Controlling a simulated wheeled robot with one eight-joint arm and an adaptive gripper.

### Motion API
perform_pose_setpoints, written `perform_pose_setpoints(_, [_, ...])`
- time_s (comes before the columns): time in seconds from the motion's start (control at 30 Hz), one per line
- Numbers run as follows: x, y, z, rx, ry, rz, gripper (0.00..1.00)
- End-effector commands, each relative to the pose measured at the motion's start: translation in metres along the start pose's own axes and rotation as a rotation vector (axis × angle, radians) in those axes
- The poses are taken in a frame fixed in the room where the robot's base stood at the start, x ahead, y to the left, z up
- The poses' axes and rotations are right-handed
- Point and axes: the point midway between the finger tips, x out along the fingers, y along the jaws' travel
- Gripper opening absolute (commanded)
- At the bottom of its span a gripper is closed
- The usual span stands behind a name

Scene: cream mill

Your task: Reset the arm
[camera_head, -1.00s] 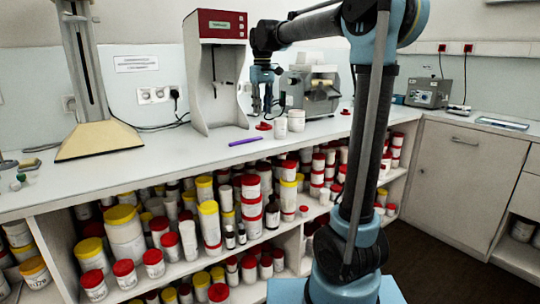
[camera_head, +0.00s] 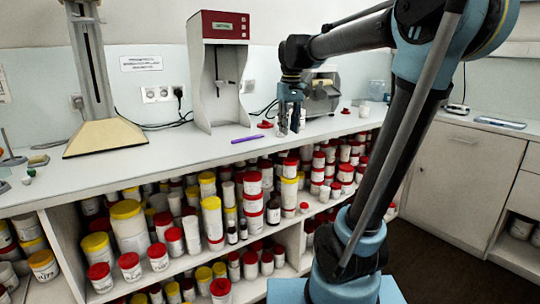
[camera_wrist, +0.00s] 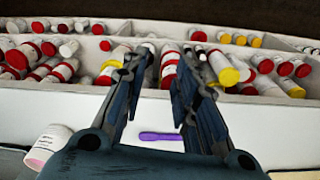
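My gripper (camera_head: 289,128) hangs over the white counter (camera_head: 150,160), fingers pointing down, in front of the grey machine. In the wrist view my gripper (camera_wrist: 163,62) has its two dark fingers spread apart with nothing held between them. My arm reaches from the right side of the head view, bent at the elbow. A white open jar (camera_wrist: 52,143) with pinkish contents stands at the lower left of the wrist view, beside the gripper. In the head view the gripper hides part of the counter behind it.
A purple marker (camera_head: 247,138) lies on the counter; red lids (camera_head: 265,124) lie nearby. A red-and-white device (camera_head: 216,75), a grey machine (camera_head: 322,92) and a stand with a cream base (camera_head: 105,138) stand along the wall. Shelves below hold many lidded jars.

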Motion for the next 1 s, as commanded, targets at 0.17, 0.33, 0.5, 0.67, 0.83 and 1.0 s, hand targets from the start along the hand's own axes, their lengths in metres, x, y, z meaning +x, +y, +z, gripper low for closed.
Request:
perform_pose_setpoints(0.17, [0.032, 0.012, 0.058, 0.075, 0.024, 0.007, 0.28])
perform_pose_setpoints(0.33, [0.066, 0.018, 0.108, 0.145, 0.047, 0.014, 0.28])
perform_pose_setpoints(0.5, [0.105, 0.021, 0.157, 0.213, 0.07, 0.023, 0.28])
perform_pose_setpoints(0.67, [0.146, 0.02, 0.199, 0.277, 0.093, 0.031, 0.28])
perform_pose_setpoints(0.83, [0.19, 0.017, 0.238, 0.343, 0.114, 0.039, 0.28])
perform_pose_setpoints(1.0, [0.222, 0.016, 0.264, 0.386, 0.129, 0.046, 0.28])
